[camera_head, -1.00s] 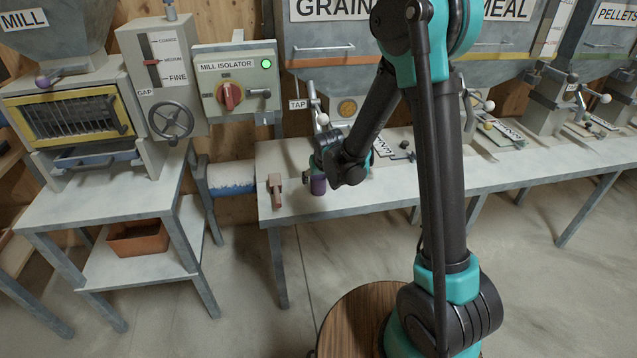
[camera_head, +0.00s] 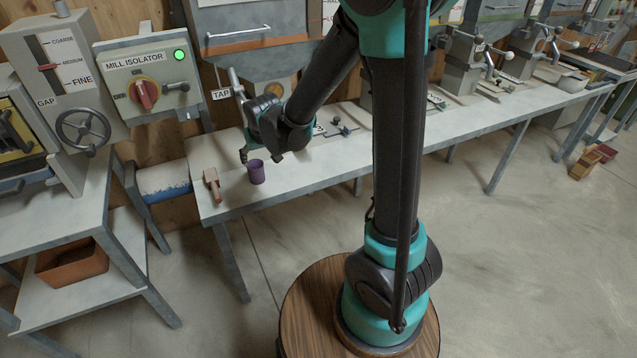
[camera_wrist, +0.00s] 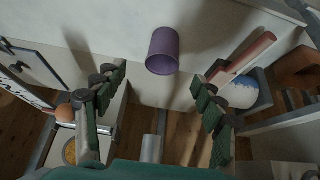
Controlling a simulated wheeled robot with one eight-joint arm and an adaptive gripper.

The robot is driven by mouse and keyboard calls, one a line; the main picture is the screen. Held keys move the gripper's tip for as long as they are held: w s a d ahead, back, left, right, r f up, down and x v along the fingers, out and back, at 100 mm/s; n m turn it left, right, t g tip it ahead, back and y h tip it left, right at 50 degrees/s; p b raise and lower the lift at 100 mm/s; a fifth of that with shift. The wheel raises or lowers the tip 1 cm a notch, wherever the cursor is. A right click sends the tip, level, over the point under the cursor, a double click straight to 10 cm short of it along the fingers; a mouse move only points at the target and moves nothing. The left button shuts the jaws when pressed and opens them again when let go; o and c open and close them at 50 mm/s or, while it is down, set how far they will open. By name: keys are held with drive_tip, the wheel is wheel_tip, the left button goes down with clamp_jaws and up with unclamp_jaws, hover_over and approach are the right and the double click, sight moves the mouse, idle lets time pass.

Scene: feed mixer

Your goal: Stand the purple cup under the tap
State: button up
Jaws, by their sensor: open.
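The purple cup (camera_head: 256,171) stands upright on the grey bench, near its front edge. In the head view it is below and in front of the tap (camera_head: 236,84), whose outlet is hidden behind my arm. My gripper (camera_head: 247,152) is open and empty, just behind and above the cup. In the wrist view the purple cup (camera_wrist: 163,52) lies beyond the spread green-padded fingers of my gripper (camera_wrist: 158,77), apart from both. I cannot tell whether the cup is directly under the outlet.
A wooden-handled tool (camera_head: 212,184) lies on the bench left of the cup; it also shows in the wrist view (camera_wrist: 243,59). The mill isolator box (camera_head: 146,84) stands at left with a green light. The bench (camera_head: 290,180) is clear right of the cup.

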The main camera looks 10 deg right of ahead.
drive_tip(key=s+d+f+m+g+h, duration=0.1)
drive_tip(key=s+d+f+m, duration=0.1)
drive_tip(key=s+d, duration=1.9)
drive_tip(key=shift+s+d+f+m+g+h, duration=0.25)
drive_tip(key=shift+d+m, duration=0.35)
drive_tip(key=shift+d, duration=0.65)
